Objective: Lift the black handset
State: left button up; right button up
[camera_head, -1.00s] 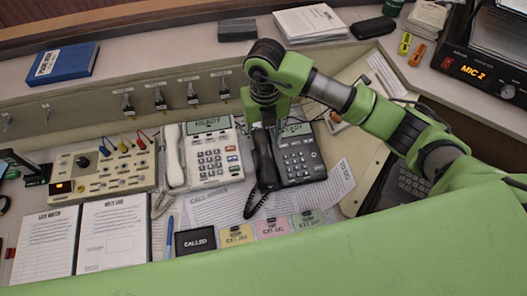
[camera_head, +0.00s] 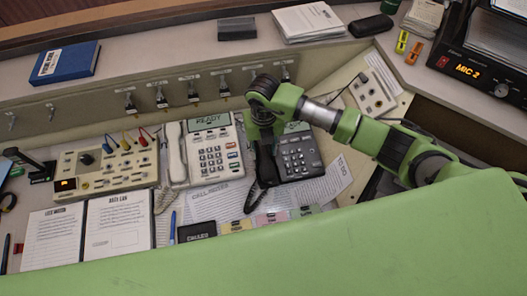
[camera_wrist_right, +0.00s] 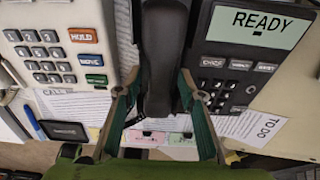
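The black handset (camera_head: 267,168) lies on the left side of the black desk phone (camera_head: 298,157), its coiled cord hanging from the near end. In the right wrist view the handset (camera_wrist_right: 162,60) runs upright in the picture between the two fingers. My right gripper (camera_head: 262,135) points down over the handset's middle. In the wrist view my right gripper (camera_wrist_right: 160,80) is open, with one finger on each side of the handset and narrow gaps showing beside it. The gripper hides part of the handset in the head view. My left gripper is out of view.
A white desk phone (camera_head: 207,150) stands close left of the handset. A control box (camera_head: 105,168) with cables and two paper logs (camera_head: 115,230) lie further left. A TO DO sheet (camera_head: 330,182) is at right.

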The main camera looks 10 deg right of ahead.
grip_shut()
jog(key=shift+r, duration=0.15)
jog(key=shift+w+r, duration=0.1)
jog(key=shift+r, duration=0.5)
jog(key=s+a+r, duration=0.4)
jog(key=a+r, duration=0.1)
jog(key=r, duration=0.3)
jog(key=s+a+r+b, duration=0.1)
jog(key=s+a+r, duration=0.4)
jog(key=r, duration=0.3)
jog(key=shift+a+r, duration=0.3)
jog(key=shift+a, duration=0.1)
